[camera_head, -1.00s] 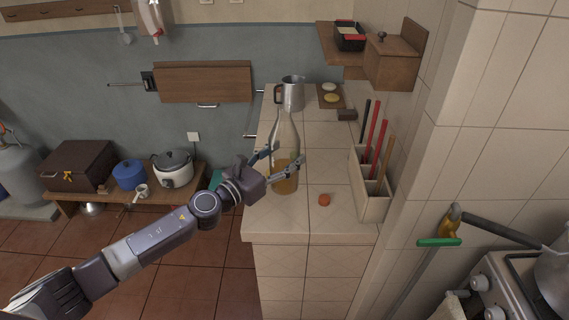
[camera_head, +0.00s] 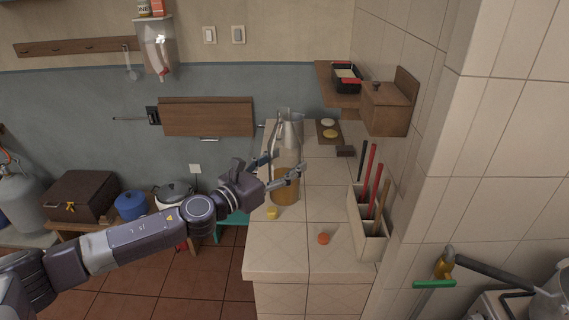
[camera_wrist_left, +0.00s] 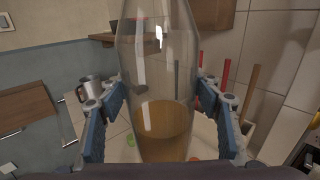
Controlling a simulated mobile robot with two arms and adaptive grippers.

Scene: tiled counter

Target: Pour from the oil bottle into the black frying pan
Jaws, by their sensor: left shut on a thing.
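The oil bottle (camera_head: 285,187) is clear glass with amber oil in its lower part. It is roughly upright and appears to be held a little above the counter. My left gripper (camera_head: 279,171) is shut around its body; in the left wrist view the bottle (camera_wrist_left: 160,85) stands between the two blue-padded fingers. Its neck overlaps the metal mug behind it in the head view, and its top is cut off in the wrist view. I cannot make out the black frying pan for certain; a grey vessel (camera_head: 551,300) is partly visible at the lower right. My right gripper is not in view.
A metal mug (camera_head: 292,133) stands behind the bottle. A utensil holder (camera_head: 368,236) lines the counter's right edge. A wall corner stands between counter and stove side.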

